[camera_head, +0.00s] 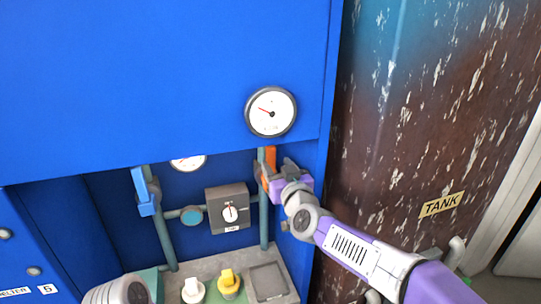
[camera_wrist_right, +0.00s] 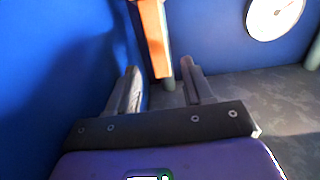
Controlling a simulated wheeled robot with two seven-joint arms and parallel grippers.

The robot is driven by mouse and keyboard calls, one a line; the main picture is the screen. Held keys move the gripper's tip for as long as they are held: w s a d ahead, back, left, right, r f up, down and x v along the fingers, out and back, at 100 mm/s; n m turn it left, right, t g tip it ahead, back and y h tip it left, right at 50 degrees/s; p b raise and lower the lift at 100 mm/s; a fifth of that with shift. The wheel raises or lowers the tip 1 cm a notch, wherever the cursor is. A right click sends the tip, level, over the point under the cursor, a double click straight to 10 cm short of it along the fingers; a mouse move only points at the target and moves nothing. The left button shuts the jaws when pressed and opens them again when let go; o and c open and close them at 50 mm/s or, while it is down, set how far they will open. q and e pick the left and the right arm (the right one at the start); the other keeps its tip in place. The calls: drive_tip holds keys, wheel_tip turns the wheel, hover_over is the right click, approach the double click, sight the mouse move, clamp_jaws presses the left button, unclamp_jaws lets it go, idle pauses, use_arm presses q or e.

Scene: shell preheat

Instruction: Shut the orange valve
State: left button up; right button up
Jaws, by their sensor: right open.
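The orange valve (camera_head: 270,157) has a bar-like handle standing upright, roughly in line with the vertical pipe on the right side of the blue recess. It also shows in the right wrist view (camera_wrist_right: 153,36), coming down from the top edge. My right gripper (camera_head: 267,175) is at the lower part of this handle, reaching in from the right. In the wrist view its two fingers (camera_wrist_right: 159,72) are apart, with the handle's lower end showing between their tips. I cannot tell whether either finger touches it.
A blue valve handle (camera_head: 146,191) is on the left pipe. A grey box with a dial (camera_head: 229,209) sits between the pipes. A gauge (camera_head: 270,111) is above the orange valve. Below are a white knob (camera_head: 193,290) and a yellow knob (camera_head: 229,284). The rusty tank (camera_head: 420,110) stands right.

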sight(272, 158)
drive_tip(key=shift+p+x, duration=0.75)
drive_tip(key=shift+x, duration=2.45)
drive_tip(key=shift+c, duration=0.5)
clamp_jaws()
